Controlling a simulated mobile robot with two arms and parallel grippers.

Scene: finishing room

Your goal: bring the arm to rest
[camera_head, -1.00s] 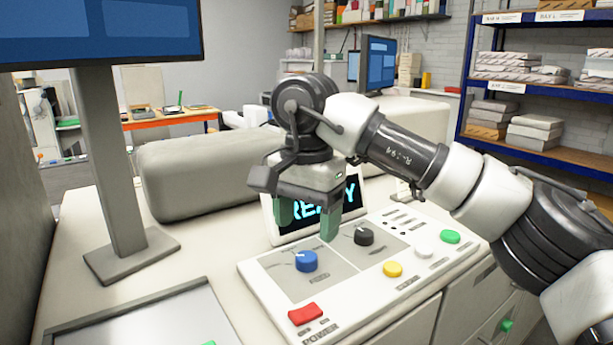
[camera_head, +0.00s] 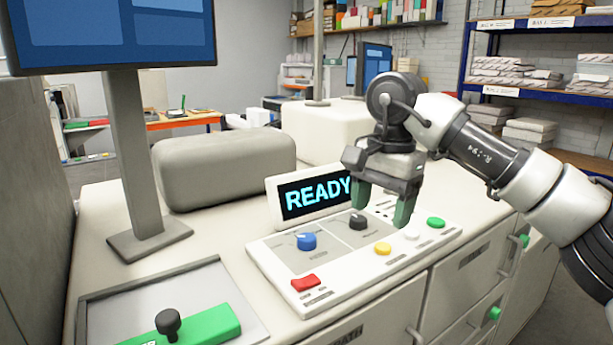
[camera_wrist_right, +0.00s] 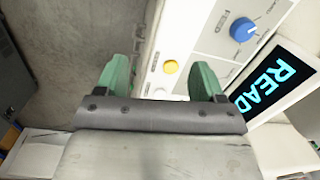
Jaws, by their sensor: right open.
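My right gripper (camera_head: 382,204) is open and empty, with its two green fingers pointing down above the right part of the control panel (camera_head: 291,289). In the right wrist view the gripper (camera_wrist_right: 161,80) also shows its fingers apart with nothing between them. The panel carries a blue knob (camera_head: 306,241), a black knob (camera_head: 358,222), a red switch (camera_head: 305,283), and yellow (camera_head: 382,249), white (camera_head: 412,234) and green (camera_head: 436,222) buttons. A display (camera_head: 316,196) behind the panel reads READY. The left gripper is not in view.
A monitor stand (camera_head: 130,165) rises at the left. A tray (camera_head: 100,306) with a green block (camera_head: 215,323) and a black-knobbed lever (camera_head: 168,322) lies at front left. A grey rounded box (camera_head: 225,168) stands behind. Shelves (camera_head: 545,95) are at the back right.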

